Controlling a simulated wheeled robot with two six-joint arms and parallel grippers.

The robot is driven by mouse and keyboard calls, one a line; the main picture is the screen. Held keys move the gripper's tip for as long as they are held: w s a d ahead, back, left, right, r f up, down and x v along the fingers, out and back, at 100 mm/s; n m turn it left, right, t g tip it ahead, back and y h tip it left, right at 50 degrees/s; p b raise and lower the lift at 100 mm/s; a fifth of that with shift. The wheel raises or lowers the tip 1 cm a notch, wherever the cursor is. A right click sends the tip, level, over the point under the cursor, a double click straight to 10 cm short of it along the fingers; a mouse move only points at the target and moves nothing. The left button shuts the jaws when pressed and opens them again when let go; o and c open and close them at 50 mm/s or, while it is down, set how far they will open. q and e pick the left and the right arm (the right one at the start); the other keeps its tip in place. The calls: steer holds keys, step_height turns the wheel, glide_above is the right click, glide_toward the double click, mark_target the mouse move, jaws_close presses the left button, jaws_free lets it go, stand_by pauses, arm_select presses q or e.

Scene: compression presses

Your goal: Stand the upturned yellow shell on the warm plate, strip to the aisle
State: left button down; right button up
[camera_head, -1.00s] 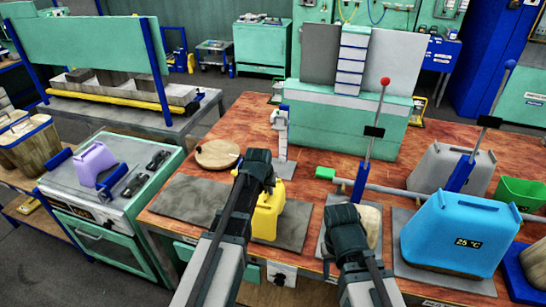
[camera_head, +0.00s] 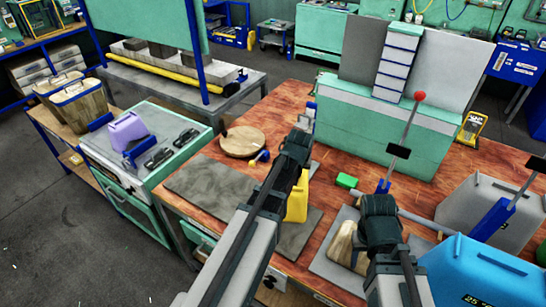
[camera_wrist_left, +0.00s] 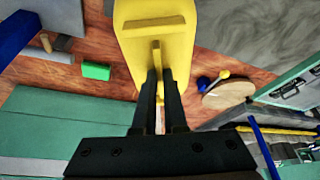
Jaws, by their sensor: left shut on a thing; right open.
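The yellow shell (camera_head: 297,201) is behind my left arm in the head view, over the right part of a grey mat. In the left wrist view the shell (camera_wrist_left: 178,45) fills the upper middle, with a raised bar across its face. My left gripper (camera_wrist_left: 157,75) is shut on a narrow rib of it. I cannot tell whether the shell touches the mat. The green-sided unit with a pale top (camera_head: 152,112), likely the warm plate, stands left of the table and holds a purple shell (camera_head: 128,129). My right gripper (camera_head: 379,212) is open beside a tan block (camera_head: 342,243).
A round wooden board (camera_head: 242,142) lies behind the grey mat (camera_head: 205,190). A green block (camera_head: 347,181), levers, a grey shell (camera_head: 485,205) and a blue shell (camera_head: 470,270) crowd the right. Dark pieces (camera_head: 172,148) occupy the unit's right side.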

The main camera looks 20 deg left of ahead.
arm_select(q)
steer(key=s+a+r+n+g+y+p, duration=0.3)
steer(key=s+a+r+n+p, duration=0.2)
steer(key=n, duration=0.8)
steer(key=shift+a+r+g+p, duration=0.3)
steer(key=shift+a+r, duration=0.55)
steer(key=shift+a, duration=0.4)
arm_select(e)
step_height(320, 180, up, 7)
steer(key=shift+f, duration=0.15)
arm_select(q)
steer(key=shift+s+f, duration=0.1)
arm_select(e)
steer(key=shift+f, duration=0.1)
arm_select(q)
steer(key=shift+f+b, duration=1.65)
steer(key=shift+b, duration=0.15)
arm_select(e)
steer(key=shift+f, duration=1.7)
